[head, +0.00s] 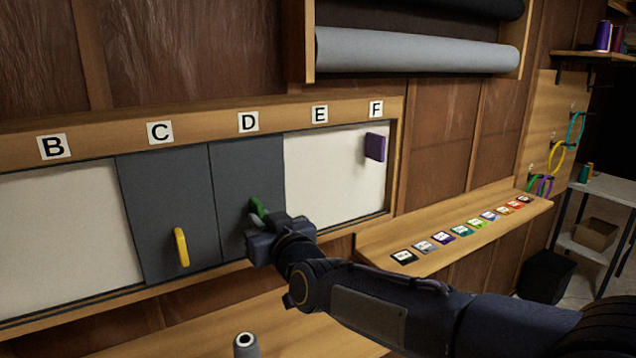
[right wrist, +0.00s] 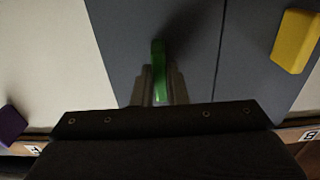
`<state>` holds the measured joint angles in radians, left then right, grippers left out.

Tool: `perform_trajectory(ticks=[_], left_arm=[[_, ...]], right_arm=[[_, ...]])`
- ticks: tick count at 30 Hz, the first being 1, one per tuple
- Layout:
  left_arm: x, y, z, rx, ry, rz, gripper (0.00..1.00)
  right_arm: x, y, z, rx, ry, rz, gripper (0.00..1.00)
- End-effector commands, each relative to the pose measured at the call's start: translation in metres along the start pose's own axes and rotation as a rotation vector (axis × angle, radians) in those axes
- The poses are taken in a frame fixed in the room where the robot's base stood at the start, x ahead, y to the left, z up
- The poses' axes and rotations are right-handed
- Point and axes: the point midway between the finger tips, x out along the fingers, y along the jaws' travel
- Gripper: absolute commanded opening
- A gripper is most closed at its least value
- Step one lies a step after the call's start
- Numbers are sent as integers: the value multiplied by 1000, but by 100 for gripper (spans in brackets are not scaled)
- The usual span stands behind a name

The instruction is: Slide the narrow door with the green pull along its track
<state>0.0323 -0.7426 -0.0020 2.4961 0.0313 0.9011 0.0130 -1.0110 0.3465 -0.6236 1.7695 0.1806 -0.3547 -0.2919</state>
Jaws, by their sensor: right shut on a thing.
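The narrow dark grey door with the green pull (head: 245,167) stands under label D in the head view, directly right of another grey door. Its green pull (head: 257,207) is partly hidden by my right gripper (head: 262,222). In the right wrist view, the green pull (right wrist: 158,70) stands between the two fingers of my right gripper (right wrist: 159,88), which is shut on it. The wooden track frame (head: 200,112) carries labels B to F. My left gripper is not in view.
A grey door with a yellow pull (head: 181,247) stands under C, its edge meeting the green-pull door. A white panel with a purple pull (head: 375,147) fills E and F. A white panel (head: 60,230) lies under B. A ledge (head: 375,243) with colour cards is at right.

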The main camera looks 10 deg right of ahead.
Motion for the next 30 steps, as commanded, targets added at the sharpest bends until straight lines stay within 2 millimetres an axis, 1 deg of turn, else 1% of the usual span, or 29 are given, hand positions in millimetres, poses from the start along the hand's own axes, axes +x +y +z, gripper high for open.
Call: perform_trajectory(ticks=[4,5,6,9,16,18,20,30], left_arm=[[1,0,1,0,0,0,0],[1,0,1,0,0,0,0],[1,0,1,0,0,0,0],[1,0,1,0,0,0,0],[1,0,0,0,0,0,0],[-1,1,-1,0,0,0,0],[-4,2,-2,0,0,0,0],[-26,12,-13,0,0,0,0]], right_arm=[[0,0,0,0,4,0,0],[0,0,0,0,3,0,17],[0,0,0,1,3,0,22],[0,0,0,1,3,0,33],[0,1,0,1,2,0,33],[-4,0,-2,2,2,-1,33],[-11,0,-3,4,3,-2,33],[-60,0,-4,3,2,-2,33]])
